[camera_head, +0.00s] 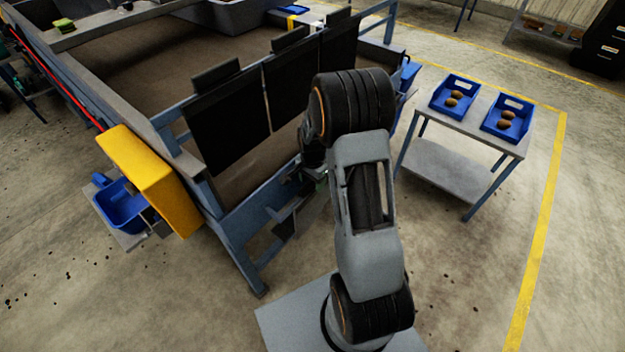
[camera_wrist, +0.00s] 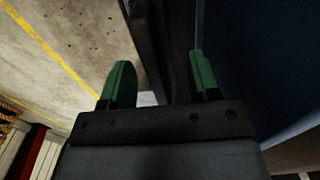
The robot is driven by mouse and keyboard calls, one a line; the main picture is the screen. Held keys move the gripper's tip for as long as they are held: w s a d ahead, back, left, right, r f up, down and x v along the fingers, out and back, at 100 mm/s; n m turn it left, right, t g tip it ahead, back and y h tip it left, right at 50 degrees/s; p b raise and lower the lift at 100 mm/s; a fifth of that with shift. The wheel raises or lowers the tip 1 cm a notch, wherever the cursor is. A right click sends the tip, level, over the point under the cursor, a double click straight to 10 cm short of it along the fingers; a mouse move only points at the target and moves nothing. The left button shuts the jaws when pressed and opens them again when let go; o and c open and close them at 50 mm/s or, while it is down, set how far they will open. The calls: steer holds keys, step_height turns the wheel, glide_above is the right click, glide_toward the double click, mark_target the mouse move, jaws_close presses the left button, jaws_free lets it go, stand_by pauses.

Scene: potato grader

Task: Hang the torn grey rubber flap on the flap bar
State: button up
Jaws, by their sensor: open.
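In the head view, dark flaps hang side by side along the near side of the blue grader frame: a left flap (camera_head: 228,122), a middle flap (camera_head: 292,82) and a right flap (camera_head: 338,46). Each has a grey tab at its top. I cannot tell which, if any, is the torn grey one. My gripper is mostly hidden behind my arm there, low beside the frame. In the wrist view my gripper (camera_wrist: 160,82) has its green fingers apart. A dark upright edge shows between and beyond them; whether it touches a finger is unclear.
A yellow box (camera_head: 150,178) and a blue bin (camera_head: 124,206) sit at the grader's near left corner. A grey table (camera_head: 470,127) at the right holds two blue trays (camera_head: 441,103) (camera_head: 493,129) of potatoes. The floor right of my arm is clear.

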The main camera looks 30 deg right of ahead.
step_height(320, 180, up, 14)
steer(key=s+a+r+n+t, duration=0.1)
steer(key=s+a+r+n, duration=0.2)
steer(key=s+a+n, duration=0.2)
steer(key=s+a+r+n+t, duration=0.2)
steer(key=s+a+r+n, duration=0.2)
steer(key=s+n, duration=0.4)
steer(key=s, duration=0.3)
steer(key=shift+a+r+t, duration=0.3)
steer(key=shift+a, duration=0.05)
steer(key=shift+s, duration=0.1)
stand_by(0.7)
